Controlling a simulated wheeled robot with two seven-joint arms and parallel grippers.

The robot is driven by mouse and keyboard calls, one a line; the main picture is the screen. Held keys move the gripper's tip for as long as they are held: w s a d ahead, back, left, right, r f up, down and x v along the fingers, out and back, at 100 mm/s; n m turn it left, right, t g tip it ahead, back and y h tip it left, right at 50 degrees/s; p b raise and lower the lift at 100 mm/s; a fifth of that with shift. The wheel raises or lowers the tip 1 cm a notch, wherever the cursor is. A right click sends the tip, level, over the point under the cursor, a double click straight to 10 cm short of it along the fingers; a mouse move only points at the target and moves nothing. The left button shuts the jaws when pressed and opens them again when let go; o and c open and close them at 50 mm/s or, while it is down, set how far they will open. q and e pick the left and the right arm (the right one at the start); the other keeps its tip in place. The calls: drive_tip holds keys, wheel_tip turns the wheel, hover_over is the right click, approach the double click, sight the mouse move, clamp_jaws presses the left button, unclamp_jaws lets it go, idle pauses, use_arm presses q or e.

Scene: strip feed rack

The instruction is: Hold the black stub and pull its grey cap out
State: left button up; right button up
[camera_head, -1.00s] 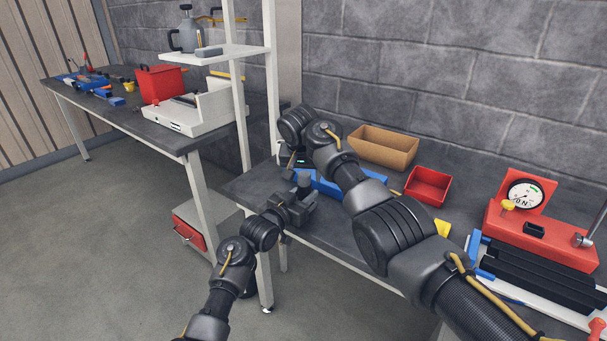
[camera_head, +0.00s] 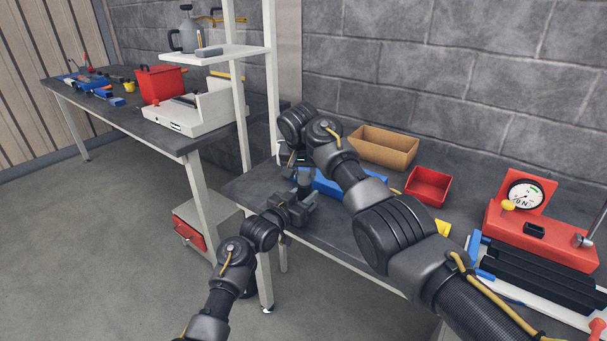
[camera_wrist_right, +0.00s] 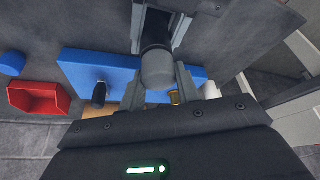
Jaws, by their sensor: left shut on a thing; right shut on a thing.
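In the right wrist view the black stub (camera_wrist_right: 156,27) is between the fingers of my left gripper (camera_wrist_right: 158,20). The grey cap (camera_wrist_right: 158,70) sits against the stub's end, between the fingers of my right gripper (camera_wrist_right: 158,88). Both grippers are shut on their parts, and I see no clear gap between cap and stub. In the head view my left gripper (camera_head: 300,204) is over the bench's front left edge, with my right gripper (camera_head: 303,170) just above it. There the stub and cap are mostly hidden by the grippers and hard to tell apart.
A blue block (camera_head: 328,184) lies on the bench behind the grippers. A tan box (camera_head: 384,148) and a red bin (camera_head: 428,185) stand farther back. A red gauge stand (camera_head: 540,238) is at the right, and a white shelf post (camera_head: 270,90) rises at the left.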

use_arm(q)
drive_tip(key=shift+s+f, duration=0.1)
drive_tip(key=shift+f, duration=0.35)
use_arm(e)
drive_tip(key=shift+r, duration=1.15)
drive_tip(key=shift+r, duration=3.5)
use_arm(q)
drive_tip(key=o, duration=0.6)
drive_tip(key=shift+o, duration=0.7)
drive_tip(key=shift+r, duration=0.15)
drive_tip(key=shift+o, duration=0.2)
drive_tip(key=o, duration=0.5)
drive_tip(key=shift+r, duration=0.2)
drive_tip(key=c, duration=0.7)
